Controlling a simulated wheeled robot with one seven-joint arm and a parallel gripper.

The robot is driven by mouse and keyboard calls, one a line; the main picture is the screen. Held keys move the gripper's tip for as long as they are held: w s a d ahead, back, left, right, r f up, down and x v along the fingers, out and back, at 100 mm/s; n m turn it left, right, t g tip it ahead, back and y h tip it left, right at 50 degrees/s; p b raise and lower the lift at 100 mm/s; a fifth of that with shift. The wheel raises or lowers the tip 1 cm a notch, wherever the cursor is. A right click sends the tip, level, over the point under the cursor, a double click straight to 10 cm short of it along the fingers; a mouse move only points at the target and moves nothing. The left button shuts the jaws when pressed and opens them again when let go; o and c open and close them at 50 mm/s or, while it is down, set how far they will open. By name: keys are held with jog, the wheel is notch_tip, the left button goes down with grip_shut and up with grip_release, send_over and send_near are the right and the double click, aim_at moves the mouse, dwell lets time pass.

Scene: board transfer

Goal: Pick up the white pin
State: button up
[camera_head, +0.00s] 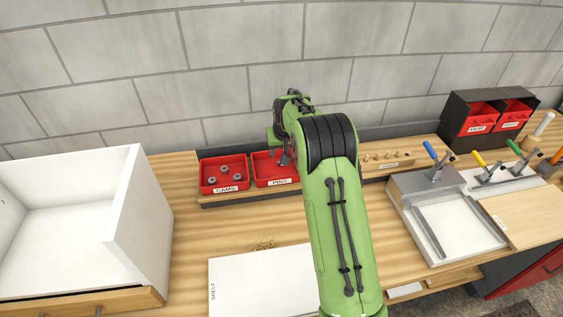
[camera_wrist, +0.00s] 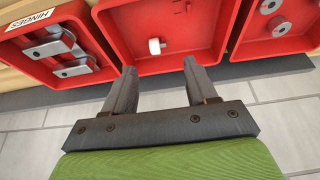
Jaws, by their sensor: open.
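The white pin (camera_wrist: 156,46) lies in the middle red bin (camera_wrist: 205,42) in the wrist view, a short stubby piece with a bright round end. My gripper (camera_wrist: 160,68) is open and empty, its two fingers spread at the bin's near edge with the pin just beyond and between the tips. In the head view my gripper (camera_head: 284,158) is over the red bin labelled PINS (camera_head: 262,182), small and partly hidden by my green arm. I cannot make out the pin in the head view.
The CAMS bin (camera_head: 205,187) stands left of PINS; in the wrist view the HINGES bin (camera_wrist: 15,50) is on the left. A white board (camera_head: 265,285) lies in front, a white open box (camera_head: 125,215) at left. A clamp fixture (camera_head: 455,235) stands at right.

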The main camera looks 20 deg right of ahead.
jog(key=shift+x, duration=1)
jog(key=x, duration=0.5)
jog(key=shift+w+d+f+p, duration=0.2)
jog(key=shift+w+f+p, duration=0.1)
jog(key=shift+s+a+r, duration=0.1)
jog(key=shift+s, duration=0.05)
jog(key=shift+c, duration=0.8)
grip_shut()
